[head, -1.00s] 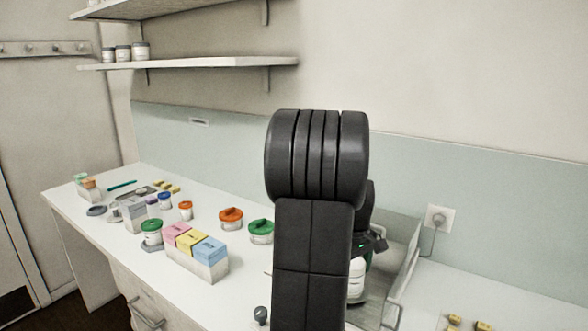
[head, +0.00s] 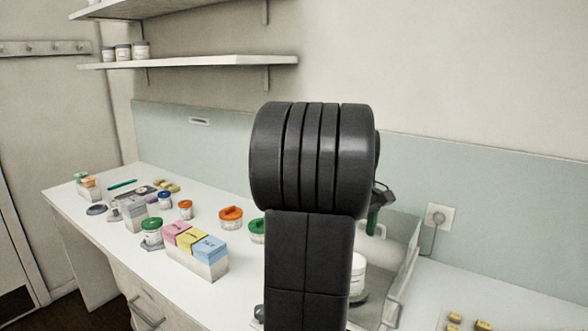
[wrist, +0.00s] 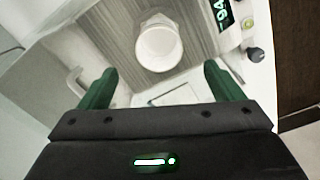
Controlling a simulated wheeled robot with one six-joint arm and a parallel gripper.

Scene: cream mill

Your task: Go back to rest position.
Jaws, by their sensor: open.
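My gripper shows in the wrist view (wrist: 160,88) with its two green fingers wide apart and nothing between them. A white open-topped jar (wrist: 158,45) stands beyond the fingertips, apart from them. In the head view my arm stands up in front of the counter and hides most of my gripper; one green finger (head: 373,220) shows at its right. The white jar (head: 358,272) shows just right of my arm, inside a clear-walled enclosure (head: 404,265).
The counter (head: 100,240) holds a box of pink, yellow and blue packs (head: 197,252), a green-lidded jar (head: 151,232), and an orange-lidded jar (head: 231,217). Shelves (head: 200,63) hang above. A digital display (wrist: 223,15) sits beside the jar. A wall socket (head: 439,217) is at right.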

